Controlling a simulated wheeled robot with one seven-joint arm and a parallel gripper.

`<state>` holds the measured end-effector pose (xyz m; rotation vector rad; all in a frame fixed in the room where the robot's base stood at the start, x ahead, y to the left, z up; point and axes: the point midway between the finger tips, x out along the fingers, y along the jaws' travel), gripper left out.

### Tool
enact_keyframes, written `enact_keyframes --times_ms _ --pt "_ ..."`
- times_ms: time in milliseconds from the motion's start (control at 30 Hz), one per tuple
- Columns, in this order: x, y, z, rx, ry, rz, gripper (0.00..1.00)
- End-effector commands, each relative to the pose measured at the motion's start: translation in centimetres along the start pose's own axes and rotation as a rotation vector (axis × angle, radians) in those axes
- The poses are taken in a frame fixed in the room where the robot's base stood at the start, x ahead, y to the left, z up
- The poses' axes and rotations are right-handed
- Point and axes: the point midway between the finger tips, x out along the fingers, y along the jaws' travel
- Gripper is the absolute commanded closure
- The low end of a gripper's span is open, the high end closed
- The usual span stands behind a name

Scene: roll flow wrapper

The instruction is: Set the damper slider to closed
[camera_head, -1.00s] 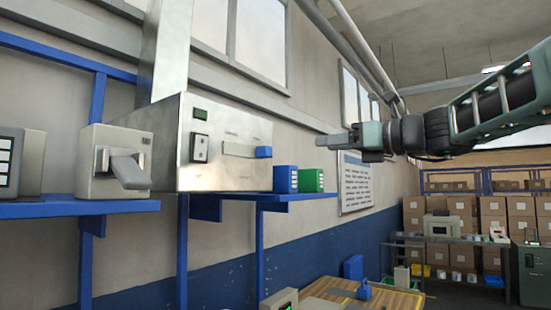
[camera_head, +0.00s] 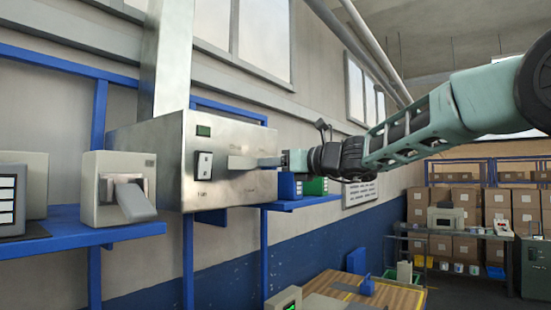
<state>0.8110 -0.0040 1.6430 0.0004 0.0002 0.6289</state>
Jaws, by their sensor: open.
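The damper slider's pale slot plate (camera_head: 243,163) is on the front of a brushed-metal box (camera_head: 218,133) at the left of the head view. The slider's blue knob, at the right end of the slot, is now hidden by my gripper. My gripper (camera_head: 271,162) is open, with its grey fingertips pointing left over the slot's right end. I cannot tell whether the fingers touch the knob or stand on both sides of it.
A dark rocker switch (camera_head: 203,165) and a small green display (camera_head: 203,131) are on the same panel. A beige lever box (camera_head: 122,190) stands left on the blue shelf (camera_head: 105,232). Blue (camera_head: 288,186) and green (camera_head: 315,186) boxes sit just below my gripper.

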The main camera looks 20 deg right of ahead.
Motion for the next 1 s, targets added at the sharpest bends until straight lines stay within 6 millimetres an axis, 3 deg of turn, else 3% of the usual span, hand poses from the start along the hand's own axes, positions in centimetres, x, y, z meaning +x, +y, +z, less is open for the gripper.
enact_keyframes --times_ms 300,467,667,1000 --pt "0.2 0.0 0.0 -0.001 0.0 0.0 0.57" --pt "0.2 0.0 0.0 0.0 0.0 -0.001 1.0" --pt "0.2 0.8 -0.2 -0.001 0.0 0.001 1.0" --pt "0.2 8.3 -0.4 -0.003 -0.001 0.004 1.0"
